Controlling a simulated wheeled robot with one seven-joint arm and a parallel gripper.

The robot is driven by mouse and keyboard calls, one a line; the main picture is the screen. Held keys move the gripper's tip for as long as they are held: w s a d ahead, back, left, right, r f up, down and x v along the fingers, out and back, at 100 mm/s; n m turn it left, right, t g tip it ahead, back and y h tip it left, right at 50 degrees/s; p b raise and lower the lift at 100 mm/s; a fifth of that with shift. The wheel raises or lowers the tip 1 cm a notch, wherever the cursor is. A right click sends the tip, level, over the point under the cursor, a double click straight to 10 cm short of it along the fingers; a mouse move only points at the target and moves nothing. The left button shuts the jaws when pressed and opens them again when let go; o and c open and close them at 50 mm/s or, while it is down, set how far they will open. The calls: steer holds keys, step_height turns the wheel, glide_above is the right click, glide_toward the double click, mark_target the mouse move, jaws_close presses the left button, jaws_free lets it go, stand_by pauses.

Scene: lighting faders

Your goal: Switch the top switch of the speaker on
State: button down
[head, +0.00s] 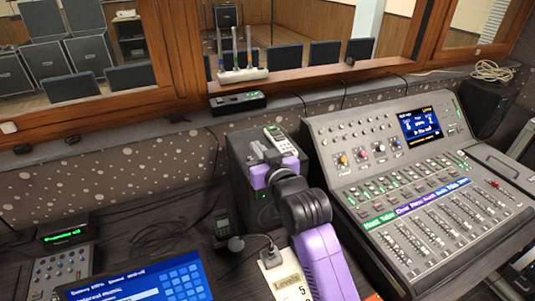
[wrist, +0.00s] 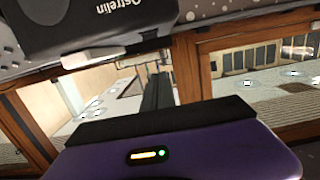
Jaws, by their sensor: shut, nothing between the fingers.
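The black speaker (head: 240,160) stands left of the mixing console in the head view. My purple arm crosses in front of it and hides much of its face and right side. My gripper (wrist: 156,92) is shut and empty, its dark fingers together in the wrist view. In the head view the gripper is over the speaker's upper part, with its tips hidden. A dark box lettered "Ostrelin" (wrist: 85,22) fills the wrist view's upper left, close to the fingers, with pale pieces at its lower edge. I cannot tell whether these are switches or whether the fingers touch them.
The mixing console (head: 405,150) fills the right. A lit blue screen (head: 140,285) and a small fader unit (head: 65,275) are at the lower left. A black box (head: 238,103) sits below the wooden window frame (head: 180,50). Cables lie on the desk left of the speaker.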

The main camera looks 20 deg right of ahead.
steer(key=s+r+b, duration=0.1)
steer(key=s+r, duration=0.1)
steer(key=s, duration=0.4)
steer(key=shift+s+r, duration=0.3)
steer(key=shift+s, duration=0.05)
steer(key=shift+r, duration=0.1)
step_height(320, 180, up, 4)
steer(key=s+t, duration=0.3)
steer(key=s+f+g, duration=0.1)
steer(key=s+f, duration=0.4)
steer(key=s, duration=0.8)
steer(key=s+f+g, duration=0.2)
steer(key=s+f, duration=0.4)
steer(key=s, duration=0.8)
steer(key=s+f+g, duration=0.1)
steer(key=s+f, duration=0.5)
steer(key=s, duration=0.8)
steer(key=shift+s+a+g, duration=0.15)
steer(key=shift+s+g, duration=0.1)
steer(key=shift+g, duration=0.15)
